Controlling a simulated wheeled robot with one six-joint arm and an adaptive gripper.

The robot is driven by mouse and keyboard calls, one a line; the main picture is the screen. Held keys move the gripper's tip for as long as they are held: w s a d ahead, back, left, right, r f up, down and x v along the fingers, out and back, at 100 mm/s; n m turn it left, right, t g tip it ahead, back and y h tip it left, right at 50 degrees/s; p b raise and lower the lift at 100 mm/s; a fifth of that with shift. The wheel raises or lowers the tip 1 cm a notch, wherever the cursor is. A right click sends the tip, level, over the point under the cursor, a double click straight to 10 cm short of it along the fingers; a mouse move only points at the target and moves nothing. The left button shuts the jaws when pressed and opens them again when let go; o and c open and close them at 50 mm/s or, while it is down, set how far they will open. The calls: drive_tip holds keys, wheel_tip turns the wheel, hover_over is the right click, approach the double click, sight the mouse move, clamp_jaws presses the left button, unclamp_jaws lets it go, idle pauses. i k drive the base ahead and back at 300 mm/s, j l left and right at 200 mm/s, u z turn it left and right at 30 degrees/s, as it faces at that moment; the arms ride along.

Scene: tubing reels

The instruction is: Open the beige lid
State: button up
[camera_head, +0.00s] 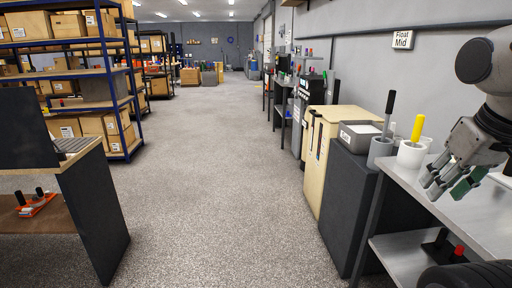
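A tall beige bin (314,172) stands against the right wall, beyond a dark grey cabinet. Its beige lid (346,115) lies flat on top and looks closed. The grey cabinet hides part of the bin's near side. My gripper (447,190) hangs at the right edge, over the metal table, well to the right of the lid and nearer to me. Its fingers, some with green pads, point down and stand apart. Nothing shows between them.
The dark grey cabinet (348,212) carries a grey box (358,135). Grey and white cups with black and yellow handles stand on the metal table (402,193). A desk (98,214) and shelves (103,84) stand left. The floor (215,170) between is clear.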

sight(334, 114)
drive_tip(key=i+u, duration=0.3)
drive_tip(key=i, duration=1.55)
drive_tip(key=i+j+z, duration=0.15)
drive_tip(key=i+z, duration=0.3)
drive_tip(key=i, duration=0.25)
drive_tip(key=i+j+z, duration=0.45)
drive_tip(key=i, duration=0.2)
drive_tip(key=i+j+z, duration=0.45)
drive_tip(key=i+j, duration=0.1)
